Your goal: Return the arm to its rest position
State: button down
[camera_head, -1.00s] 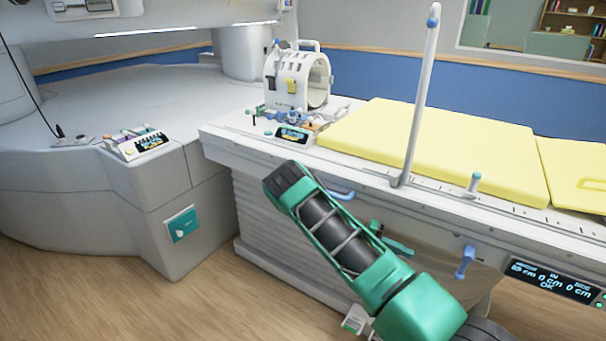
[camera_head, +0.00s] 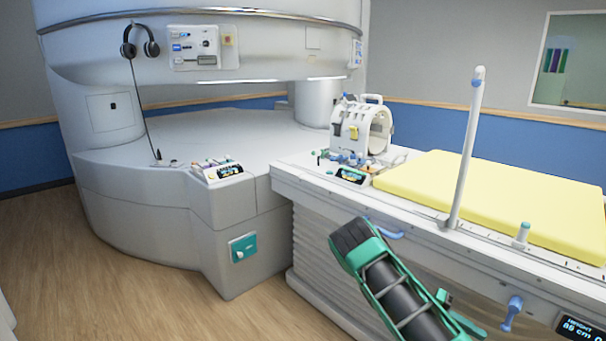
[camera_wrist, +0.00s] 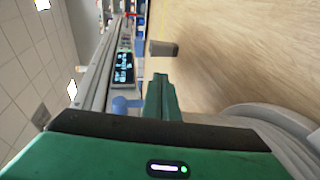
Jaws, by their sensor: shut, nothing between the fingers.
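My arm (camera_head: 385,285), green and black, shows at the lower right of the head view, in front of the side of the patient table (camera_head: 320,235). It is bent, with its black end cap toward the upper left. My gripper (camera_wrist: 161,88) shows in the wrist view as green fingers closed together, with nothing between them. The fingers point along the table's side, with wood floor to their right in that view. In the head view the gripper is largely hidden or cut off by the arm and the frame edge.
The table carries a yellow mattress (camera_head: 500,195), a white upright pole (camera_head: 467,150) and a white head coil (camera_head: 345,128). Blue handles (camera_head: 512,313) stick out of its side near my arm. The magnet (camera_head: 150,215) stands left. Wood floor (camera_head: 90,270) is clear at lower left.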

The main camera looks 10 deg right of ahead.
jog(key=s+a+r+t+y, duration=0.2)
jog(key=s+r+y, duration=0.3)
jog(key=r, duration=0.6)
jog(key=s+a+r+t+y, duration=0.2)
jog(key=s+a+r+y, duration=0.15)
jog(key=s+r, duration=0.55)
jog(key=s+a+r+n+t+y, duration=0.2)
jog(key=s+a+r+t, duration=0.4)
jog(key=s+a+r, duration=0.3)
jog(key=s+a+y, duration=0.1)
jog(key=s, duration=0.3)
jog(key=shift+s+a+r, duration=0.2)
jog(key=shift+a+r, duration=0.2)
jog(key=shift+w, duration=0.1)
jog(key=shift+w+f, duration=0.25)
jog(key=shift+w, duration=0.25)
jog(key=c, duration=2.5)
grip_release()
